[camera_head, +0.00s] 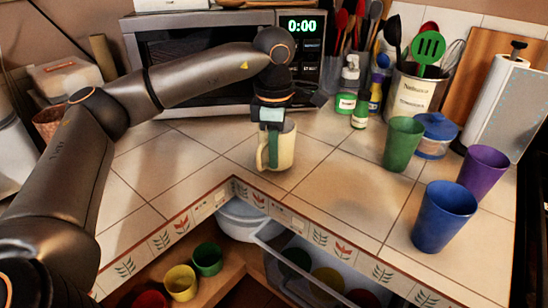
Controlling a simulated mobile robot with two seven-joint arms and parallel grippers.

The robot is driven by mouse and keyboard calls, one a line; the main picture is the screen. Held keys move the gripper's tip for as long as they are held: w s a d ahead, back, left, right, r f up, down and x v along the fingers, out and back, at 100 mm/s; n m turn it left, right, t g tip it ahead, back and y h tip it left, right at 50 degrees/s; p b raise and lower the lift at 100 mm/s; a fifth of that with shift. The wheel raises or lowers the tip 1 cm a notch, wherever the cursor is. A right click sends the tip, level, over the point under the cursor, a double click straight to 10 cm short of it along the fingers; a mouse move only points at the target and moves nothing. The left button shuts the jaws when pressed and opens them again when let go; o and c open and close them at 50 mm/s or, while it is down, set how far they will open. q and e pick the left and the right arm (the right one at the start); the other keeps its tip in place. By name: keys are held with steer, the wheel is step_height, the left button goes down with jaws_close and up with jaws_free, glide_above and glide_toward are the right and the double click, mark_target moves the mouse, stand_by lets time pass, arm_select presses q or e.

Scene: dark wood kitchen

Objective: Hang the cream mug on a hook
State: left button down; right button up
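The cream mug (286,153) stands upright on the tiled counter near its inner corner, in front of the microwave. No hook shows. My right gripper is not in view.
A green cup (403,143), a purple cup (482,171) and a blue cup (441,216) stand to the right, near a blue-lidded jar (434,135). A microwave (180,60) and utensil holder (413,92) stand behind. More cups sit on shelves below. Counter left of the mug is clear.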

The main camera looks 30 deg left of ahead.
arm_select(q)
steer(key=shift+f, duration=0.5)
steer(key=shift+f, duration=0.15)
steer(key=c, duration=1.1)
jaws_free()
steer(key=shift+o, duration=0.2)
